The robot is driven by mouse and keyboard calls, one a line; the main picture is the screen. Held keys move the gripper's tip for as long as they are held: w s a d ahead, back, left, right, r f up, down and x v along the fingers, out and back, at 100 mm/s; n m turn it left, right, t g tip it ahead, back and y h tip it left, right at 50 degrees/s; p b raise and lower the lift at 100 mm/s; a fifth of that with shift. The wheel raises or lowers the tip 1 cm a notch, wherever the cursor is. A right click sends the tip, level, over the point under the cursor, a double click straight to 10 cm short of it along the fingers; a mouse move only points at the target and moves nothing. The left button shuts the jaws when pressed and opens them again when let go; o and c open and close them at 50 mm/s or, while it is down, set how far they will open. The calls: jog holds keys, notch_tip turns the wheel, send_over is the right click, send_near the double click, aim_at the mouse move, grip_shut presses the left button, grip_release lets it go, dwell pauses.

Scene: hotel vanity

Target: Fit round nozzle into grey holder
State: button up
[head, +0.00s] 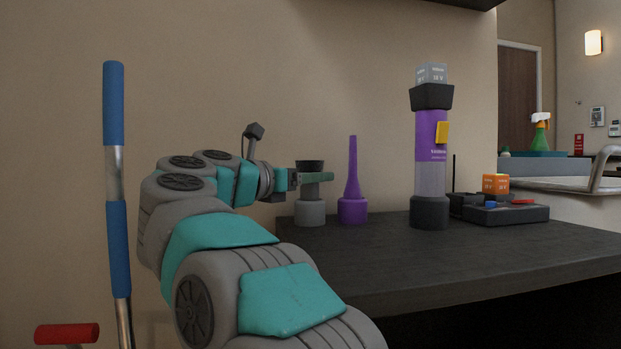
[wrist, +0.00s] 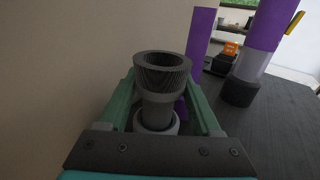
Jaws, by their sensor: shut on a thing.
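The round nozzle (head: 310,165) has a dark bristled ring on top and a grey neck. It stands upright in my gripper (head: 318,178), whose green fingers lie on either side of the neck. The grey holder (head: 310,213) stands on the dark counter directly below it. In the head view the neck reaches down to the holder with no clear gap. In the wrist view the nozzle (wrist: 163,72) is between the fingers, with the holder's pale rim (wrist: 172,127) around its lower end. How deep the neck sits inside is hidden.
A purple pointed nozzle (head: 353,175) in a purple holder (head: 353,211) stands close on the right. Farther right are a purple vacuum (head: 430,150) and a dark tray (head: 505,214) with an orange battery (head: 495,184). The wall is close behind. The counter's front (head: 400,260) is clear.

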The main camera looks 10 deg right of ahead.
jog(key=shift+f+b, duration=0.3)
jog(key=shift+b, duration=0.1)
dwell(0.4)
jog(key=o, duration=1.5)
jog(key=shift+c, duration=0.2)
jog(key=shift+r, duration=0.1)
jog(key=v, duration=0.7)
jog(key=shift+s+a, duration=0.25)
jog(key=shift+a, duration=0.1)
